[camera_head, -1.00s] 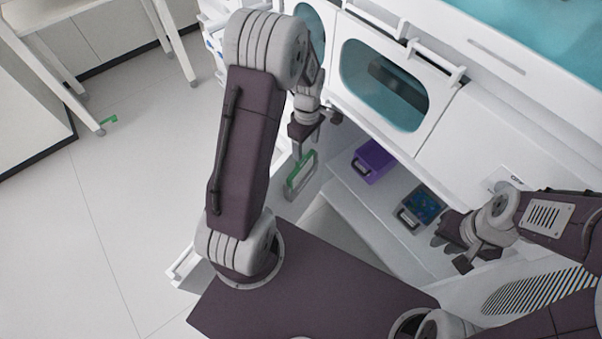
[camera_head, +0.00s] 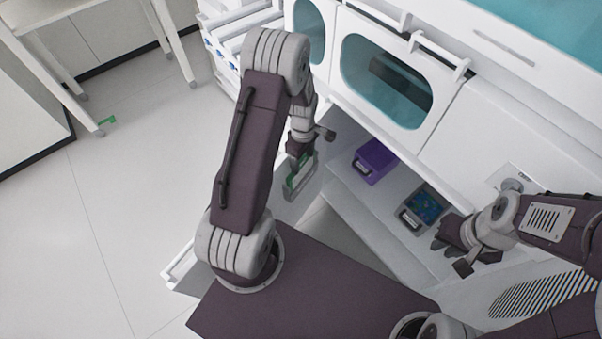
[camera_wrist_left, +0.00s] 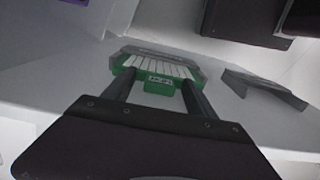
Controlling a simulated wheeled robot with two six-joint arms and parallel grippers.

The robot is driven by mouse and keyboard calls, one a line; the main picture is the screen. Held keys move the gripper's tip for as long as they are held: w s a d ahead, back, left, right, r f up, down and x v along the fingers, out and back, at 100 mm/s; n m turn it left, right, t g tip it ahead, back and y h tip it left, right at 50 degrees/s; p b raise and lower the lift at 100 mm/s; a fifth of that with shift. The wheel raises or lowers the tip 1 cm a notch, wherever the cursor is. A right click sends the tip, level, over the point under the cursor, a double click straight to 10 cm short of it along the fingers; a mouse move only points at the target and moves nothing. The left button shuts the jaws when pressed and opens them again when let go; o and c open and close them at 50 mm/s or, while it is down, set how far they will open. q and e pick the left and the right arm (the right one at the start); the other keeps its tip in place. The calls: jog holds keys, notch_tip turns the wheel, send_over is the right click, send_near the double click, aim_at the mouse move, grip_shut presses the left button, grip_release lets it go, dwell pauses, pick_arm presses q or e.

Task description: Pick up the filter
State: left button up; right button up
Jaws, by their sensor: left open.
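The filter (camera_head: 303,179) looks like a green-edged frame. It stands in the drawer area below my left gripper (camera_head: 299,166) in the head view. In the left wrist view the filter (camera_wrist_left: 157,66) shows white ribs, a grey rim and a green tab with a white label. My left gripper (camera_wrist_left: 155,90) is open, with its fingers on either side of the green tab; I cannot tell whether they touch it. My right gripper (camera_head: 450,258) is empty at the right, with its fingers apart.
A purple box (camera_head: 374,162) and a dark box with blue and green contents (camera_head: 425,205) sit on the white shelf. The cabinet front with teal windows (camera_head: 385,85) rises behind.

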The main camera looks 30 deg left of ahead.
pick_arm(q)
jog(key=shift+r, duration=0.1)
grip_shut()
notch_tip(320, 180, up, 28)
jog(key=p, duration=0.6)
jog(key=shift+p, duration=0.4)
jog(key=shift+r+p, duration=0.25)
jog(key=shift+p, duration=0.25)
